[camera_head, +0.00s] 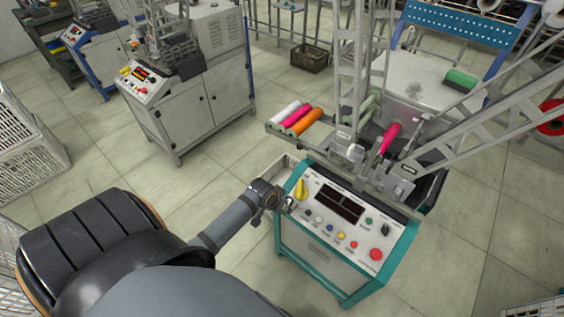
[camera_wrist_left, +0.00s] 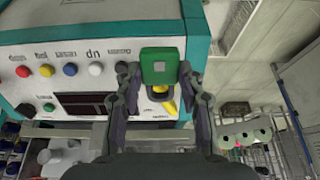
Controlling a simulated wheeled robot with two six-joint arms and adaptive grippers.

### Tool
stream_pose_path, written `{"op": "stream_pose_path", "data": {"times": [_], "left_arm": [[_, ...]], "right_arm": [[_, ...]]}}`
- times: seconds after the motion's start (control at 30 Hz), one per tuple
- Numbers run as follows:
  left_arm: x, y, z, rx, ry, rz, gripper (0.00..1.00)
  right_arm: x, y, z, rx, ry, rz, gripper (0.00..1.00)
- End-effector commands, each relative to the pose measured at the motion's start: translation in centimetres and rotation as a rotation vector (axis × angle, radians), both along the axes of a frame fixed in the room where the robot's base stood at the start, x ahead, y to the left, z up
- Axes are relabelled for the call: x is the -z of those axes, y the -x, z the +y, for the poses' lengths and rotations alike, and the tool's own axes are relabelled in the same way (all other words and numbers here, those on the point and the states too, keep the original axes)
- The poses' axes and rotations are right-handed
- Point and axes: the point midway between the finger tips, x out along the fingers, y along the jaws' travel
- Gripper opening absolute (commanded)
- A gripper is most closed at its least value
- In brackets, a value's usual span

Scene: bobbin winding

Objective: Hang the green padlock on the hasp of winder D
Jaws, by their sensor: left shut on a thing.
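The green padlock (camera_wrist_left: 160,66) is between the fingertips of my left gripper (camera_wrist_left: 157,76) in the left wrist view. The gripper is shut on it. The padlock is in front of the control panel, near the yellow rotary switch (camera_wrist_left: 170,105). In the head view my left gripper (camera_head: 277,199) is at the left edge of the teal-framed winder's panel (camera_head: 322,228), just left of the yellow switch (camera_head: 301,189); the padlock cannot be made out there. I cannot make out the hasp or a letter D. My right gripper is not in view.
The panel bears a dark display (camera_head: 340,202), several coloured buttons and a red stop button (camera_head: 376,254). Behind it are bobbins (camera_head: 303,121) and slanted metal frames (camera_head: 490,110). Another grey winder cabinet (camera_head: 190,105) stands back left. Open tiled floor (camera_head: 210,160) lies between them.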

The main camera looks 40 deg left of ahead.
Motion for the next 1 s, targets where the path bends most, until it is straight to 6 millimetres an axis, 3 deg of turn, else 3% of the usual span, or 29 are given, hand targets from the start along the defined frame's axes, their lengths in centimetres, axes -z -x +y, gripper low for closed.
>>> {"op": "stream_pose_path", "data": {"times": [1.0], "left_arm": [[2.3,-1.1,-0.1,0.0,-0.001,0.0,0.01]], "right_arm": [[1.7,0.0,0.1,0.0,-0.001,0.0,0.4]]}}
